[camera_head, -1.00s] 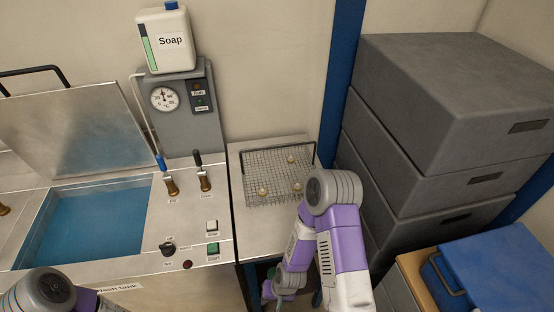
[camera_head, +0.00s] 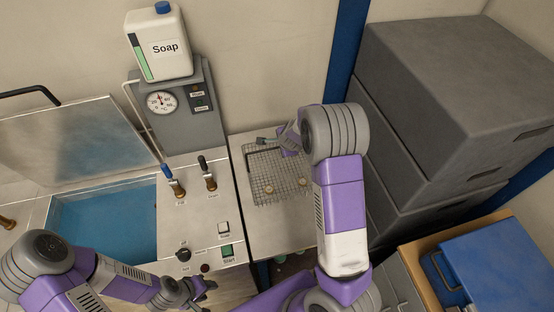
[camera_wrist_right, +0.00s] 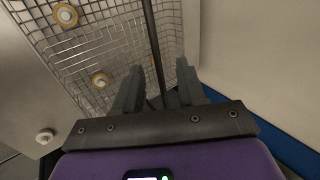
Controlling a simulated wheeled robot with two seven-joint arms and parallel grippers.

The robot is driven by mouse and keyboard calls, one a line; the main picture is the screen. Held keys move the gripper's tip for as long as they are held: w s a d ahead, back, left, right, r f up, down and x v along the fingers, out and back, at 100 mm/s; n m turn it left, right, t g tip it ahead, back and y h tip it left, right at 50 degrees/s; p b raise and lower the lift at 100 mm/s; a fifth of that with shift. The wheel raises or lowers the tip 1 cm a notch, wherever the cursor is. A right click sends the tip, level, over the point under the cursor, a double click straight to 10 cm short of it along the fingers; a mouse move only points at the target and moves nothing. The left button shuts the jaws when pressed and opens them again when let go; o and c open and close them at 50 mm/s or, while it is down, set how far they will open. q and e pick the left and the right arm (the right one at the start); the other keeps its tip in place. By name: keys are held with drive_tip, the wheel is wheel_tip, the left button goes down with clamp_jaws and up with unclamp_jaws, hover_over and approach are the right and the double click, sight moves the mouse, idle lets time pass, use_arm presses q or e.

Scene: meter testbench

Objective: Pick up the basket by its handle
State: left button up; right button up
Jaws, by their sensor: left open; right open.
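The wire mesh basket (camera_head: 262,187) stands on the steel counter beside the wash tank, with small round brass-coloured parts in it. My right arm hides its right side. Its dark handle (camera_head: 247,158) is partly hidden by my right gripper (camera_head: 262,141), which is over the basket's back. In the right wrist view my right gripper (camera_wrist_right: 160,85) is open, with the dark handle bar (camera_wrist_right: 152,45) running between its fingers; whether they touch it I cannot tell. The basket mesh (camera_wrist_right: 120,40) lies beyond. My left gripper (camera_head: 199,292) is open and empty before the tank's front panel.
The wash tank (camera_head: 100,222) with blue liquid, its lid up, is at left. Levers and buttons sit between tank and basket. A soap bottle (camera_head: 158,45) stands on the gauge box (camera_head: 180,115). Grey stacked boxes (camera_head: 450,80) and a blue case (camera_head: 495,265) are at right.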

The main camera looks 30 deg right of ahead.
drive_tip(key=x, duration=0.6)
drive_tip(key=shift+d+f+b, duration=0.35)
drive_tip(key=shift+f, duration=0.1)
clamp_jaws()
drive_tip(key=shift+r, duration=0.1)
idle(1.0)
